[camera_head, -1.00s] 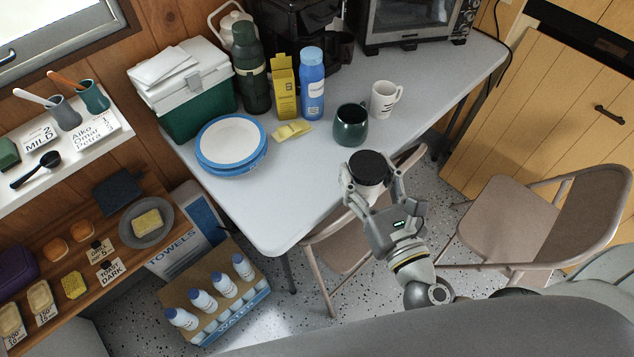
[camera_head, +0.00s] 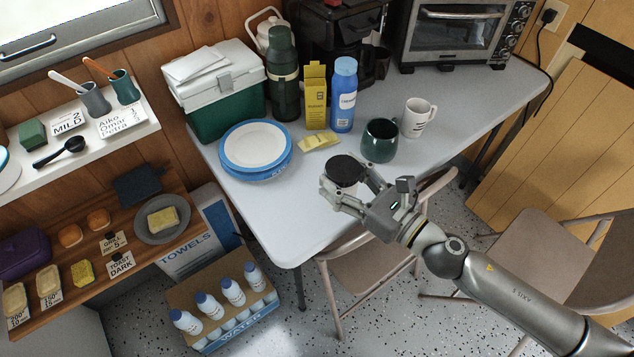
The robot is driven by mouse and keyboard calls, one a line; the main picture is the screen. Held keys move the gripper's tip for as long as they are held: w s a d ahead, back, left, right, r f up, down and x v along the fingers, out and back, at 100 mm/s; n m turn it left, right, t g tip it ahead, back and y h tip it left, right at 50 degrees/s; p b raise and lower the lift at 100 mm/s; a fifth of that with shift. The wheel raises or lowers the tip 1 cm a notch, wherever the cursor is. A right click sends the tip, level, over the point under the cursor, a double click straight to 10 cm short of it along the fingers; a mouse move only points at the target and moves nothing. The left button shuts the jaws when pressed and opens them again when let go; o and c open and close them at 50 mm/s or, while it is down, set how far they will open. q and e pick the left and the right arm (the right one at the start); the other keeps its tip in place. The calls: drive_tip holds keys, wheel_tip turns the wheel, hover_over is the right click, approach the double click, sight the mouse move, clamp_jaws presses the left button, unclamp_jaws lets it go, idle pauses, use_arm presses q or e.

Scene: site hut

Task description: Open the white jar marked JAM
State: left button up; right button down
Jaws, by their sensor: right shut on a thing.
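A white jar with a black lid (camera_head: 345,168) is in the fingers of my right gripper (camera_head: 345,185), near the front edge of the table (camera_head: 290,215). The lid faces up and is on the jar. The fingers hide most of the white body, and I cannot read any marking on it. I cannot tell whether the jar's base touches the table. My right arm comes in from the lower right. My left gripper is out of view.
A dark green mug (camera_head: 380,141) and a white mug (camera_head: 417,118) stand behind the jar. Blue-rimmed plates (camera_head: 254,150) and a yellow packet (camera_head: 319,142) lie to the left. A folding chair (camera_head: 365,275) is under the front edge. The table's front left is clear.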

drive_tip(key=shift+w+a+f+b, duration=0.4)
drive_tip(key=shift+w+a+f, duration=0.6)
drive_tip(key=shift+f, duration=0.75)
drive_tip(key=shift+w+a+f+b, duration=0.45)
drive_tip(key=shift+w+a+f, duration=0.2)
drive_tip(key=shift+w+f, duration=0.85)
drive_tip(key=shift+w+a+f+b, duration=0.4)
drive_tip(key=shift+w+a+f, duration=0.45)
drive_tip(key=shift+f, duration=1.1)
drive_tip(key=shift+f, duration=0.15)
drive_tip(key=c, duration=0.5)
unclamp_jaws()
